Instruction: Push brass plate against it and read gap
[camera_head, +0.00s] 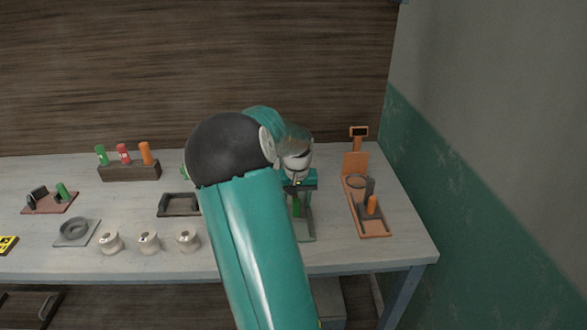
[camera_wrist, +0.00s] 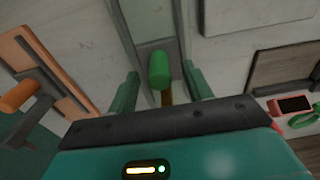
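My gripper (camera_head: 298,183) is over the right part of the bench, above a grey-green fixture (camera_head: 308,238) with an upright green handle (camera_head: 296,207). In the wrist view my gripper (camera_wrist: 160,68) is open. The green handle (camera_wrist: 159,70) stands between its two green fingers, with a visible space on each side. A short brass-coloured part (camera_wrist: 167,97) shows just below the handle; I cannot tell whether it is the brass plate. To the right, an orange fixture (camera_head: 376,234) has an orange knob (camera_head: 373,204) and a small display (camera_head: 358,132); its reading is too small to make out.
A dark shallow tray (camera_head: 166,212) lies left of my arm. Three small white pots (camera_head: 149,243) stand near the front edge. A wooden block (camera_head: 129,173) holds green, red and orange bottles. A grey ring on a plate (camera_head: 75,231) lies further left. The wall is close on the right.

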